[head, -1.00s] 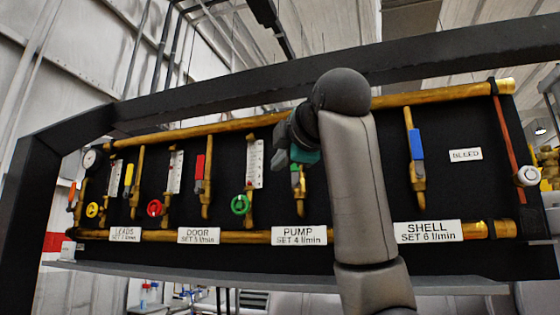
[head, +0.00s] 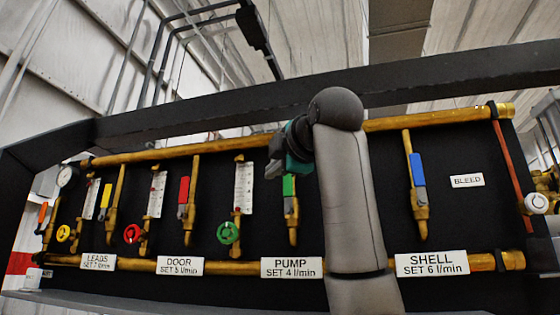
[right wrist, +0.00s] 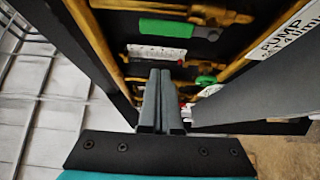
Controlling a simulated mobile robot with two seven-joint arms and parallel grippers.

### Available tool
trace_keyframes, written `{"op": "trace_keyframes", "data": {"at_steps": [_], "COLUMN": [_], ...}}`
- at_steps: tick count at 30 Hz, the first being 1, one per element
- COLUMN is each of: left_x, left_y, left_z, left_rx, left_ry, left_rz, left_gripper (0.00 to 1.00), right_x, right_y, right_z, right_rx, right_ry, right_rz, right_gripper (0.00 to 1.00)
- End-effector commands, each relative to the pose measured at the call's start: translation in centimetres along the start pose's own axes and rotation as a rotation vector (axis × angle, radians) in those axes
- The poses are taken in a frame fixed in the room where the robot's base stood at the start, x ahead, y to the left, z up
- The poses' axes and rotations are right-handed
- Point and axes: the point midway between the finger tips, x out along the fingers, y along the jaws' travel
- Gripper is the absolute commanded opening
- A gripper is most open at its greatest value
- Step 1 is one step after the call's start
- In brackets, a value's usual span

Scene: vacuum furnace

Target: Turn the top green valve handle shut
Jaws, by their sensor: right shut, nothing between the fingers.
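The green lever handle (head: 289,186) is on the brass pipe above the PUMP label and points up along the pipe. In the right wrist view the green handle (right wrist: 165,28) lies beyond the fingertips. A round green handwheel (head: 228,233) is lower, to its left; it also shows in the wrist view (right wrist: 206,80). My right gripper (head: 272,172) is just above and left of the lever, seemingly apart from it. In the wrist view its fingers (right wrist: 160,75) are together and empty. My left gripper is out of view.
A blue lever (head: 417,170) is on the SHELL line, right of my arm. Red (head: 184,190) and yellow (head: 105,195) levers are to the left. A dark frame beam (head: 220,125) runs above the panel. My right arm covers the panel between PUMP and SHELL.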

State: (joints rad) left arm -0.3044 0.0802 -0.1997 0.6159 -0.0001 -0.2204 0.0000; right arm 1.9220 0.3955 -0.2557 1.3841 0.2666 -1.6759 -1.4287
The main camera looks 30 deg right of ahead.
Motion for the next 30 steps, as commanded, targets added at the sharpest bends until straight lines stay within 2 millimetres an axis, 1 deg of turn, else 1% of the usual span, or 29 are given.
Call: {"op": "trace_keyframes", "data": {"at_steps": [1, 3, 9, 13, 18, 30], "left_x": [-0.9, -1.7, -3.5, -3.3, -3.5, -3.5], "left_y": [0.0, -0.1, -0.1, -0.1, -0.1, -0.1], "left_z": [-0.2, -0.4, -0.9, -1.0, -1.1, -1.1], "left_rx": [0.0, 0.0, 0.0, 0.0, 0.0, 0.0], "left_ry": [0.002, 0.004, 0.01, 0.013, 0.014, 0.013], "left_rz": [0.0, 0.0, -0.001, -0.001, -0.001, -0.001], "left_gripper": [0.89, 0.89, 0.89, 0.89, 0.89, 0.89], "right_x": [1.3, 2.8, 6.8, 5.3, 4.3, 4.0], "right_y": [0.2, 0.3, 0.3, 0.1, 0.1, 0.0], "right_z": [-0.1, 0.0, 0.0, 1.7, 2.8, 3.1], "right_rx": [0.0, 0.001, 0.0, 0.002, 0.001, 0.0], "right_ry": [0.001, 0.0, -0.001, -0.002, -0.001, -0.001], "right_rz": [-0.006, -0.007, -0.005, 0.003, 0.002, 0.0], "right_gripper": [0.0, 0.0, 0.0, 0.0, 0.0, 0.0]}}
